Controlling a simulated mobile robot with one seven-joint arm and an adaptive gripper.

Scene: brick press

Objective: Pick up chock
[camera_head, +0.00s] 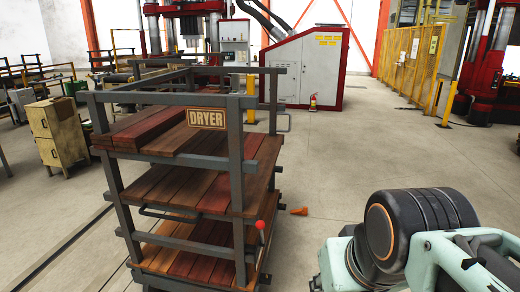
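A small orange wedge-like object (299,211), which looks like the chock, lies on the concrete floor just right of the dryer rack (236,160). It is small in the view, so its exact shape is hard to tell. No part of the rack covers it. My arm fills the lower right corner, with teal and black links. My gripper is not in view.
The rack has several wooden-slat shelves and a "DRYER" sign (206,119). A red-knobbed lever (260,226) stands at its right front. Open floor lies right of the rack. A yellow fence (408,60) and fire extinguisher (313,101) stand farther back.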

